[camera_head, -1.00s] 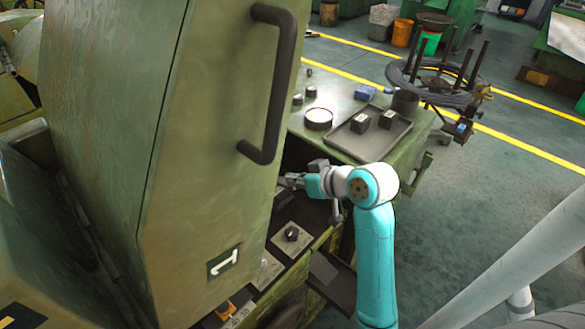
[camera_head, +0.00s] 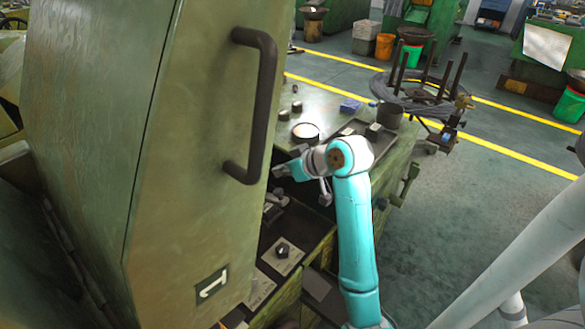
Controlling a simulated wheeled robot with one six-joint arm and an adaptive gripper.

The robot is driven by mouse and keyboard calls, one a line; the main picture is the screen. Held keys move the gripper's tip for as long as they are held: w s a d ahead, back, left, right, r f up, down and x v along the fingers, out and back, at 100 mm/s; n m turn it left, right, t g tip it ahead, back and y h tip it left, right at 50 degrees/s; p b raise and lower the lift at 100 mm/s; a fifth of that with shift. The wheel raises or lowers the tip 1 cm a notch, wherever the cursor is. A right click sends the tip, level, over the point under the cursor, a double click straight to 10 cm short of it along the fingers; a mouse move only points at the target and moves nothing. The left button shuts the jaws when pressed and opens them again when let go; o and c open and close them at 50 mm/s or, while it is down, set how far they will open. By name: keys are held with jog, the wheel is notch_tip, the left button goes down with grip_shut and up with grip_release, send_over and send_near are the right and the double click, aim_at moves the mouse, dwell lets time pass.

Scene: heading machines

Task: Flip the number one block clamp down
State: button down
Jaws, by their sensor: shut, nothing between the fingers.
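My gripper (camera_head: 282,171) is at the edge of the tall green machine door (camera_head: 205,150), at the mouth of the dark opening to its right. Its fingers are small here and partly against the dark interior. It appears shut and empty. Below it, a dark part with a grey, lever-like piece (camera_head: 274,207) shows in the opening, partly hidden by the door. It may be the number one block clamp, but I cannot tell for sure, nor whether it is up or down. A gap shows between it and my gripper.
A dark door handle (camera_head: 265,105) sticks out left of my gripper. A plate with a black knob (camera_head: 282,252) lies below. Behind my arm, the green bench top (camera_head: 320,95) holds a round dish (camera_head: 305,132), a tray and small blocks. Open floor lies to the right.

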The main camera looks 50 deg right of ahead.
aim_at(288, 202)
jog(key=shift+w+f, duration=0.4)
jog(key=shift+f, duration=0.2)
jog(key=shift+w+f, duration=0.4)
jog(key=shift+f, duration=0.2)
jog(key=shift+s+a+f, duration=0.1)
jog(key=shift+s+f, duration=0.15)
jog(key=shift+f, duration=0.2)
jog(key=shift+s+f, duration=0.2)
jog(key=shift+f, duration=0.25)
jog(key=shift+s+f, duration=0.25)
jog(key=shift+f, duration=0.2)
jog(key=shift+s+f, duration=0.1)
jog(key=shift+f, duration=0.1)
jog(key=s+f+t, duration=0.2)
jog(key=f, duration=0.1)
jog(key=s+f+t, duration=0.1)
jog(key=f, duration=0.1)
jog(key=shift+s+f+t, duration=0.3)
jog(key=shift+f, duration=0.55)
